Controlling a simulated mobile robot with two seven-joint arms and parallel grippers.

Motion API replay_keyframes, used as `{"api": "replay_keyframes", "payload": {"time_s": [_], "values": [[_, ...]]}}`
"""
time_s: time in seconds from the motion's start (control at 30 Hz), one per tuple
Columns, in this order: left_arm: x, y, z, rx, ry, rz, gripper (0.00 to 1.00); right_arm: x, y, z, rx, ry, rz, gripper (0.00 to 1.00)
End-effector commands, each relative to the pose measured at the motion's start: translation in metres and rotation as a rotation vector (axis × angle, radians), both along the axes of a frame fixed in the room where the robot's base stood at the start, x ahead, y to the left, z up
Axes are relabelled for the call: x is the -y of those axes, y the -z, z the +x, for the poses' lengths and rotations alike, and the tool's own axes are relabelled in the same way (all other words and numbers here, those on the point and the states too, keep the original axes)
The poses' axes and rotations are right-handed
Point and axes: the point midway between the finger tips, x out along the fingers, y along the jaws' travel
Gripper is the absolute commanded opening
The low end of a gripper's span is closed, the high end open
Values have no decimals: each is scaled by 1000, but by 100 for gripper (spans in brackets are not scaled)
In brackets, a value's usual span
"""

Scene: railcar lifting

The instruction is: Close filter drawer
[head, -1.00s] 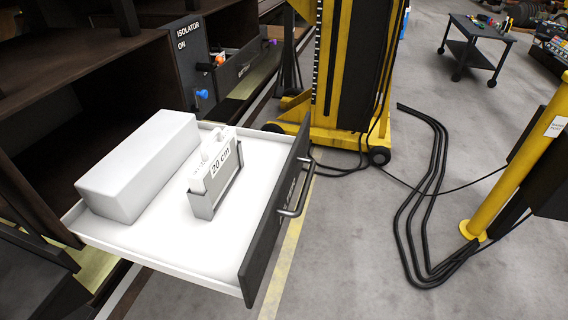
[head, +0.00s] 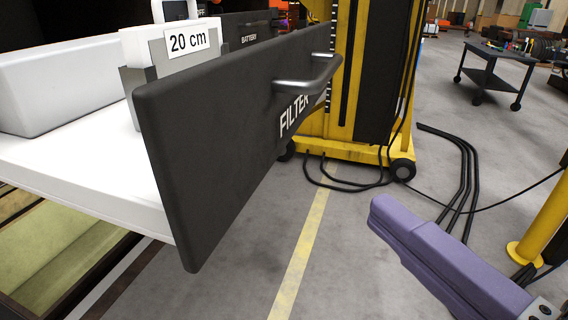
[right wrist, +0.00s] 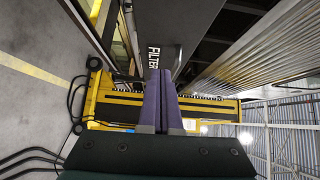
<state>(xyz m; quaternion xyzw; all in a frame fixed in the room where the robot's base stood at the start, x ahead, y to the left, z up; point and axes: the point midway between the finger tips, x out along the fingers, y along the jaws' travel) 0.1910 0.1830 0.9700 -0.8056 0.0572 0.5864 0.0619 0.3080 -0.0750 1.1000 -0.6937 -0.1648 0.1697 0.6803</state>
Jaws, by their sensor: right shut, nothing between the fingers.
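The filter drawer (head: 215,150) is pulled out at the left of the head view, its dark front marked FILTER with a metal bar handle (head: 312,80). In it are a white block (head: 60,85) and a white filter (head: 165,50) labelled 20 cm in a grey holder. My right gripper (head: 385,212), with purple fingers, is at the lower right, apart from the drawer front. It is shut and empty. In the right wrist view its fingers (right wrist: 161,85) point toward the dark drawer front (right wrist: 172,25). My left gripper is not in view.
A yellow lifting column (head: 345,150) on wheels stands beyond the drawer. Black cables (head: 465,180) lie on the floor near a yellow post (head: 545,225). A dark cart (head: 490,75) stands at the back right. The floor in front of the drawer is clear.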

Motion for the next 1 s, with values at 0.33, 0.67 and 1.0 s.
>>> {"api": "replay_keyframes", "payload": {"time_s": [0.33, 0.67, 1.0], "values": [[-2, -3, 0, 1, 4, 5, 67, -16, -1, 35, 7, 9, 26, 0], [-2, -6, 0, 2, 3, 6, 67, -51, -1, 93, 3, 6, 25, 0], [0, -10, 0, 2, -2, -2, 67, -82, 1, 102, 2, 6, 21, 0]]}}
